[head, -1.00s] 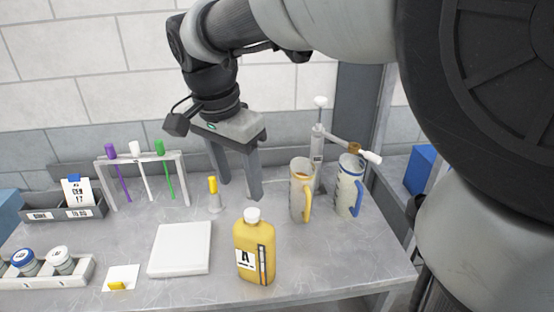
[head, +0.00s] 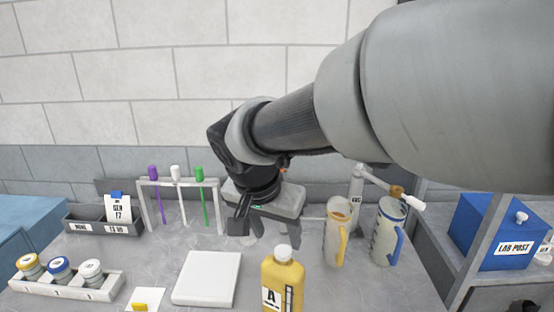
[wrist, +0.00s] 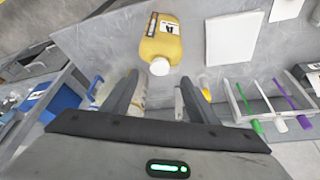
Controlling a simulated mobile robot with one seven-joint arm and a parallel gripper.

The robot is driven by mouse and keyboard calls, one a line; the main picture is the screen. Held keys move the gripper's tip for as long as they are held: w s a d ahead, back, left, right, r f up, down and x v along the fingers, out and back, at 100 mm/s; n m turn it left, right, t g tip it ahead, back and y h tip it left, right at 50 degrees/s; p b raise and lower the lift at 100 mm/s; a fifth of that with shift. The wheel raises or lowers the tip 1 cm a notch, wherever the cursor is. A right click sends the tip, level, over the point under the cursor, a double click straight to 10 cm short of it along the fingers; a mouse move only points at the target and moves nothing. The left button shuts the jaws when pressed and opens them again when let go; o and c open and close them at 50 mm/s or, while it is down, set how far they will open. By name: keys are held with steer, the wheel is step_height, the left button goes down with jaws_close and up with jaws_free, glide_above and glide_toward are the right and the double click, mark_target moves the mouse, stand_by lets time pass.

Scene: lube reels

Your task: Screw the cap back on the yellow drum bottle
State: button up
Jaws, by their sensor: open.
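The yellow drum bottle (head: 282,285), labelled A, stands upright near the front of the bench. A white cap (head: 283,253) sits on its neck; whether it is tight I cannot tell. In the wrist view the bottle (wrist: 162,40) is ahead of my fingers, with the white cap (wrist: 160,67) toward me. My gripper (wrist: 158,88) is open, with nothing between the fingertips. In the head view it is behind and left of the bottle, over the bench, with its fingers partly hidden.
Two jugs (head: 338,235) (head: 388,235) and a pump stand right of the bottle. A white pad (head: 207,279) lies left. A rack of coloured sticks (head: 179,184), a card tray (head: 104,226) and a tray of jars (head: 66,284) are further left. A blue box (head: 500,232) stands at far right.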

mark_target(282, 251)
steer(key=x, duration=0.6)
steer(key=shift+f, duration=0.15)
steer(key=c, duration=1.1)
steer(key=shift+f+b, duration=0.1)
steer(key=shift+b, duration=0.2)
steer(key=shift+f+m+b, duration=0.1)
steer(key=shift+m+b, duration=0.25)
steer(key=shift+m, duration=0.05)
steer(key=shift+r, duration=0.2)
steer(key=shift+f+b, duration=0.15)
steer(key=shift+b, duration=0.2)
